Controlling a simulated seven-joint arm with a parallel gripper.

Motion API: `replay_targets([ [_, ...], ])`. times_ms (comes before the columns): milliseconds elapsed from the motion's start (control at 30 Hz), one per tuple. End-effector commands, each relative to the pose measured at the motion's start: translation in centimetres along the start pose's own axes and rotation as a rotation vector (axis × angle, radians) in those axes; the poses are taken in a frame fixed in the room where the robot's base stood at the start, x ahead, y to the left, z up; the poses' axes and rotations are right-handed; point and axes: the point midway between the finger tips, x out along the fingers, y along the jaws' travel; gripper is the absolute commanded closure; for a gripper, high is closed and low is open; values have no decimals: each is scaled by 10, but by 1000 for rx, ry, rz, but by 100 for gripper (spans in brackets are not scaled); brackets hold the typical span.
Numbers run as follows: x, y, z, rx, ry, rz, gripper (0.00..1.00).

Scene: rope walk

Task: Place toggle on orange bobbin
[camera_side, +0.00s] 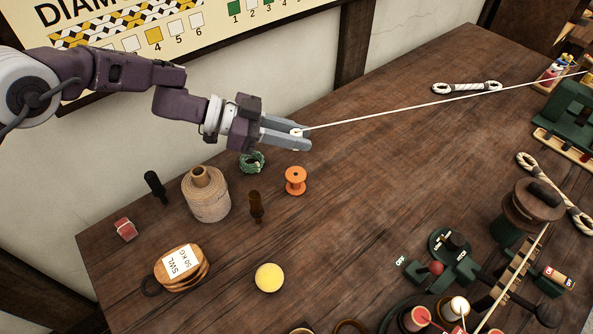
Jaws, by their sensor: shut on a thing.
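The orange bobbin (295,181) stands upright on the dark wooden table, just below my gripper in the picture. My gripper (299,138) points to the right and is shut on a small pale piece, seemingly the toggle (296,132). The fingers hide most of the toggle. A taut white cord (420,110) runs from it to the far right edge of the picture. The toggle is apart from the bobbin.
A green coil (251,162), a large twine spool (206,195) and a brown wooden handle (256,207) stand left of the bobbin. A yellow disc (269,278) lies nearer. Green machinery (450,260) stands at lower right. The table's middle is clear.

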Motion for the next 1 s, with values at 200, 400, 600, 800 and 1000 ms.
replay_targets([
  [200,17,0,42,-3,0,0,100],
  [400,29,1,71,-3,-1,1,100],
  [600,33,1,78,-1,1,0,100],
  [800,34,1,82,-1,0,0,100],
  [1000,34,1,81,-1,0,0,56],
])
